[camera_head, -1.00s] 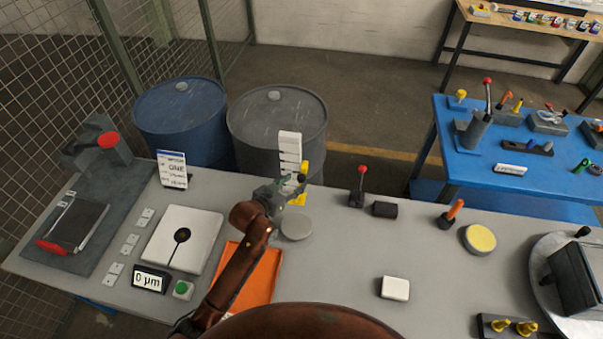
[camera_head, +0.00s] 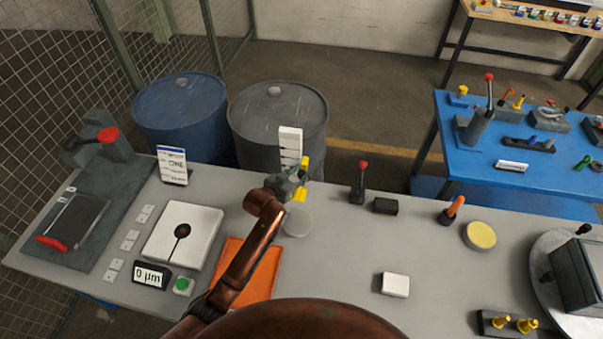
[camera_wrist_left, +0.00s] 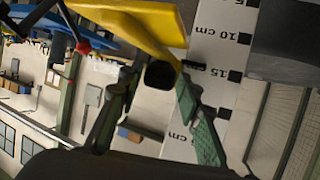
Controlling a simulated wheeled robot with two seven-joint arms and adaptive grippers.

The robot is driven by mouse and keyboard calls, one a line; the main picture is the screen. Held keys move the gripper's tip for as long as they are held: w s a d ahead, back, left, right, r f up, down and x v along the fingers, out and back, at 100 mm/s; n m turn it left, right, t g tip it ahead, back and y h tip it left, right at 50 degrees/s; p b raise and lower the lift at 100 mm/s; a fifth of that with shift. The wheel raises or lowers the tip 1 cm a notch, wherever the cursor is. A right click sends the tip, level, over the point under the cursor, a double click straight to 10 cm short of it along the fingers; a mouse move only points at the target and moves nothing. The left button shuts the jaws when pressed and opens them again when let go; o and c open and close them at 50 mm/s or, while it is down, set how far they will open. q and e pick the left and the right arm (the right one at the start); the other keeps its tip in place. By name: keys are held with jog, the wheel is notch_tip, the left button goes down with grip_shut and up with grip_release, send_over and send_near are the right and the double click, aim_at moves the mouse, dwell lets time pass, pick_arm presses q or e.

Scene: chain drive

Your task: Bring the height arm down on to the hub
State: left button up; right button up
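The height gauge is a white upright scale (camera_head: 290,143) with black marks, standing at the table's back edge; its cm marks show large in the left wrist view (camera_wrist_left: 215,75). Its yellow height arm (camera_head: 304,164) is partly hidden behind my left gripper (camera_head: 297,178). In the wrist view the yellow arm (camera_wrist_left: 145,28) crosses the top, with a black knob (camera_wrist_left: 160,75) below it. My left gripper's fingers (camera_wrist_left: 155,115) stand apart either side of the knob, with gaps visible. A round grey disc (camera_head: 297,222), perhaps the hub, lies below the gripper. My right gripper is out of view.
An orange mat (camera_head: 262,280) lies under my left arm. Left of it are a white plate (camera_head: 182,235), a 0 µm display (camera_head: 152,276) and a green button (camera_head: 183,286). A red-topped lever (camera_head: 360,185) and black block (camera_head: 385,206) stand to the right.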

pick_arm(q)
jog(key=shift+s+d, duration=0.1)
jog(key=c, duration=0.3)
jog(key=shift+d+r, duration=0.1)
grip_shut()
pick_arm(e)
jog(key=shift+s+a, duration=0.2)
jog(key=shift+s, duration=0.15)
pick_arm(q)
notch_tip(320, 180, down, 8)
jog(key=b, duration=0.3)
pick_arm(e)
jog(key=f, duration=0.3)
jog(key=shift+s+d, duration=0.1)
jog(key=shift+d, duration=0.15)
pick_arm(q)
jog(key=o, duration=0.7)
grip_release()
